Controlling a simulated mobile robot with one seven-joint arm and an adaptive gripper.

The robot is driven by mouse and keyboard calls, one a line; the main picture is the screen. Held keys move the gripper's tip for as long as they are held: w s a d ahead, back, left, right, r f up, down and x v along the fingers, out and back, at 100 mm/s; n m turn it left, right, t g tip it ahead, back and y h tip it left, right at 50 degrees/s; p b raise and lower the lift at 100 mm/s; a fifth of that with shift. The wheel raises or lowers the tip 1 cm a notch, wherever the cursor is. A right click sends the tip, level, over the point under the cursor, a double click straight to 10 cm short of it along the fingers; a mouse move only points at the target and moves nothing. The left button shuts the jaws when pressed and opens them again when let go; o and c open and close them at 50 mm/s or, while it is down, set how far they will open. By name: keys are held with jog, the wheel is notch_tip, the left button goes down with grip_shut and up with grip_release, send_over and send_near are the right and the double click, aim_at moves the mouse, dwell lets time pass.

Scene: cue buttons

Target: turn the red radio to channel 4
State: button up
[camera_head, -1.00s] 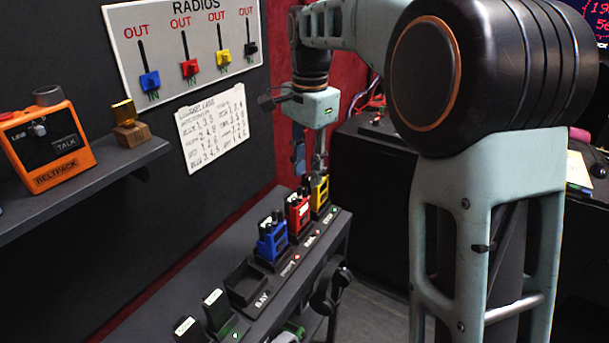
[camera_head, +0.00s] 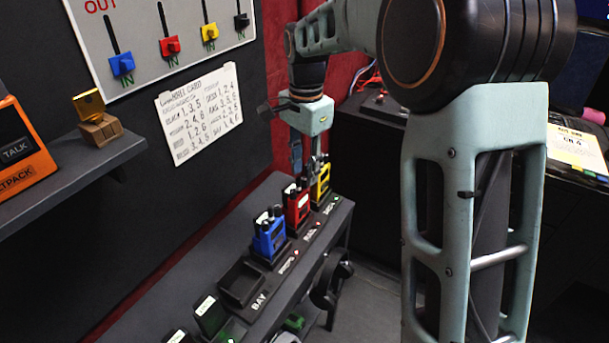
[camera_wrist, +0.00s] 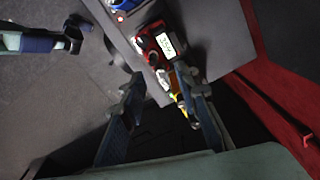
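The red radio (camera_head: 297,207) stands upright in its dock on the bench, between the blue radio (camera_head: 269,237) and the yellow radio (camera_head: 321,181). In the wrist view the red radio (camera_wrist: 158,42) shows a lit display with a reading too small to tell, just beyond my fingertips. My gripper (camera_head: 316,163) points down at the yellow radio's top, behind the red one. In the wrist view my gripper (camera_wrist: 157,78) has its two fingers apart, with no object clearly held. Part of the yellow radio (camera_wrist: 182,107) shows beside the right finger; contact cannot be told.
An empty bay (camera_head: 241,283) and further docks line the bench to the front left. A wall panel (camera_head: 135,60) has coloured sliders, with a handwritten card (camera_head: 199,114) below it. A shelf (camera_head: 75,170) juts out at left. A dark cabinet stands right of the bench.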

aim_at(304, 182)
jog(key=shift+f, duration=1.25)
jog(key=shift+w, duration=0.1)
grip_shut()
